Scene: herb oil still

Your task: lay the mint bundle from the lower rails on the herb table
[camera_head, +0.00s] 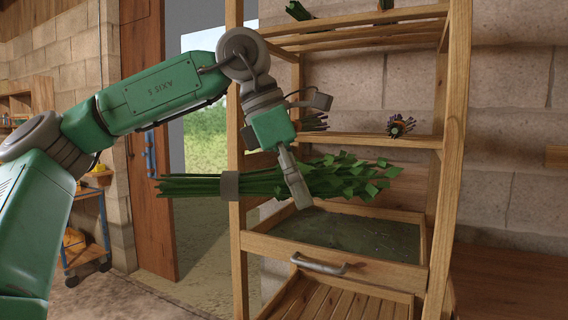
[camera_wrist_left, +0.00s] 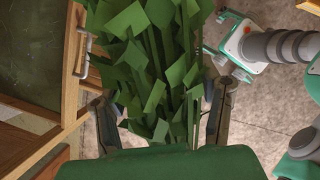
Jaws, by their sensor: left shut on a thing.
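The mint bundle (camera_head: 340,178), with leafy green tops, long stems and a grey-brown band, lies level in the air in front of the wooden drying rack (camera_head: 456,110). In the left wrist view the leaves of the mint bundle (camera_wrist_left: 150,55) fill the space between the two fingers of my left gripper (camera_wrist_left: 163,118). The bundle is above the rack's pulled-out drawer, apart from it. I cannot make out the herb table for sure.
The drawer (camera_head: 350,268) has a dark mesh bottom and a metal handle. A dried purple bundle (camera_head: 400,126) rests on the middle rails; green bundles (camera_head: 298,10) lie on top. A blue cart (camera_head: 85,235) stands at the left by an open wooden door (camera_head: 152,215).

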